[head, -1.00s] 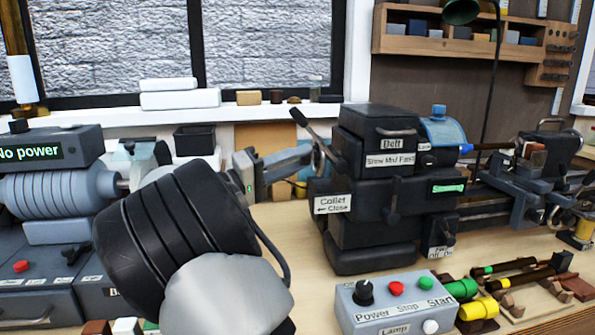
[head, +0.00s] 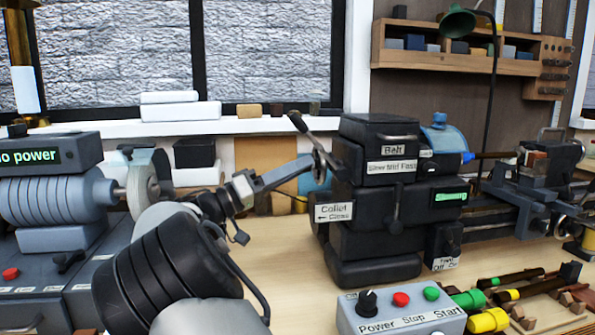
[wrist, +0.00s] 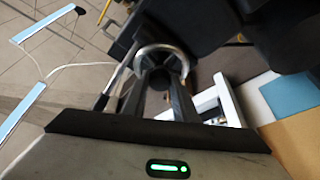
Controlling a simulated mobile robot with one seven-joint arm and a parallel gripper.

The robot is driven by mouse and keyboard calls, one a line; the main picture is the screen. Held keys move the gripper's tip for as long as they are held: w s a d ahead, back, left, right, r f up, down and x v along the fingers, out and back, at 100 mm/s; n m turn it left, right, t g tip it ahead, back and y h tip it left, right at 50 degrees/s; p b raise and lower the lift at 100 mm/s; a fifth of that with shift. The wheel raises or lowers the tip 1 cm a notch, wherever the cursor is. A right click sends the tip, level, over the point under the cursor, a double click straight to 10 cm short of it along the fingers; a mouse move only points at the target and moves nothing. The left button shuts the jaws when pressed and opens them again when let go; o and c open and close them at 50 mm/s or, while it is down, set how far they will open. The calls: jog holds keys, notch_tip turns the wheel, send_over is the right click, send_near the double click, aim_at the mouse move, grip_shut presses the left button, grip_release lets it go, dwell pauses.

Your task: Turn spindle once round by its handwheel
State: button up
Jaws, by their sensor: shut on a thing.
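The lathe headstock is a dark stacked block (head: 375,215) right of centre in the head view. Its handwheel (head: 321,163) is a small grey wheel on the block's left end, seen nearly edge-on. My gripper (head: 308,163) reaches it from the left, its grey fingers shut on the wheel rim. In the wrist view the handwheel shows as a pale curved rim (wrist: 165,50) at the tips of my gripper (wrist: 158,76). The spindle itself is hidden, and part of the wheel is covered by the fingers.
A lever (head: 304,124) slants up beside the handwheel. A control box (head: 400,312) with buttons stands in front of the headstock. A grey machine marked "No power" (head: 55,200) stands at left. Bare bench (head: 285,245) lies between them.

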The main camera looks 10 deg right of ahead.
jog(key=m+g+p, duration=0.1)
jog(key=m+g, duration=0.2)
jog(key=m, duration=0.3)
jog(key=m+g+p, duration=0.1)
jog(key=m+g, duration=0.2)
jog(key=m, duration=0.4)
jog(key=w+m+g+p, duration=0.1)
jog(key=m+g+p, duration=0.1)
jog(key=m, duration=0.4)
jog(key=shift+r+m+g, duration=0.1)
jog(key=shift+m+g, duration=0.2)
jog(key=shift+g, duration=0.6)
jog(key=shift+m+g+y+p, duration=0.3)
jog(key=shift+m+g+p, duration=0.1)
jog(key=shift+m+p, duration=0.35)
jog(key=o, duration=1)
jog(key=shift+o, duration=0.2)
